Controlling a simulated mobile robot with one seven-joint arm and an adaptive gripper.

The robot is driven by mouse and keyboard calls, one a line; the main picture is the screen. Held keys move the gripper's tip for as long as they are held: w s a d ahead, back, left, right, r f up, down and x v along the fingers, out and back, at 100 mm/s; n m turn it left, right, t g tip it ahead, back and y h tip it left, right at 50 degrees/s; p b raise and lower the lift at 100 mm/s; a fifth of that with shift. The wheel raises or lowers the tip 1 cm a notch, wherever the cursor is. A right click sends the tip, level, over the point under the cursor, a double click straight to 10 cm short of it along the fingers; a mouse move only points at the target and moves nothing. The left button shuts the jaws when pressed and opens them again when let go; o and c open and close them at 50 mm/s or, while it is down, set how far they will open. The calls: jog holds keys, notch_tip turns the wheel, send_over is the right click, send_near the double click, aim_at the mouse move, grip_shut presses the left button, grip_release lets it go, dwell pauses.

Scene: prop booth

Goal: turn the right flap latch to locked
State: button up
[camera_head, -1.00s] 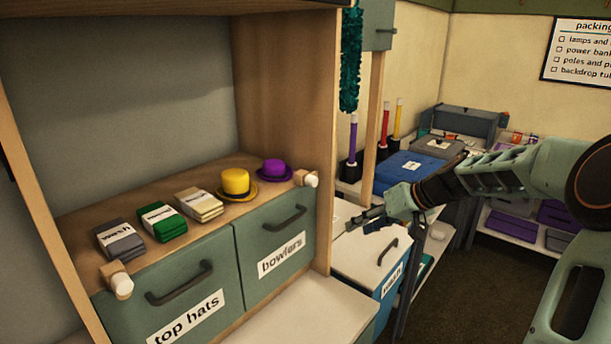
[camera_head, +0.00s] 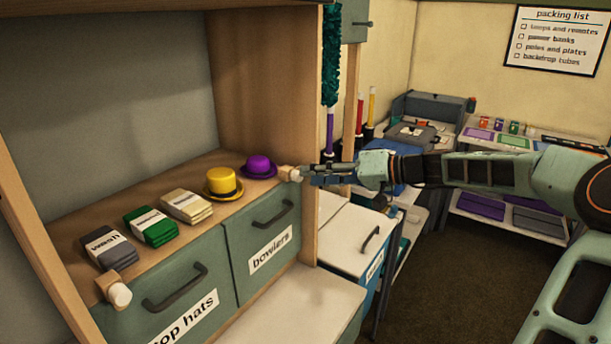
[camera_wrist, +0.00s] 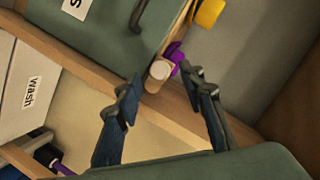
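The right flap latch (camera_head: 289,174) is a small wooden block with a white round end, at the right end of the shelf edge, above the bowlers flap (camera_head: 262,242). It also shows in the wrist view (camera_wrist: 158,73), just beyond and between my fingertips. My gripper (camera_head: 307,175) is right beside the latch, coming from the right. In the wrist view its two dark fingers are apart with nothing between them. I cannot tell whether a finger touches the latch. The left flap latch (camera_head: 117,291) sits at the left end, by the top hats flap (camera_head: 180,292).
On the shelf stand a purple hat (camera_head: 259,167), a yellow hat (camera_head: 223,184) and folded cloths in beige (camera_head: 187,206), green (camera_head: 151,226) and grey (camera_head: 110,248). A wooden post (camera_head: 325,130) rises close to my gripper. A white-topped cabinet (camera_head: 345,240) stands at right.

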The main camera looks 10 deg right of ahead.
jog(key=shift+x, duration=1.5)
jog(key=shift+c, duration=0.3)
grip_shut()
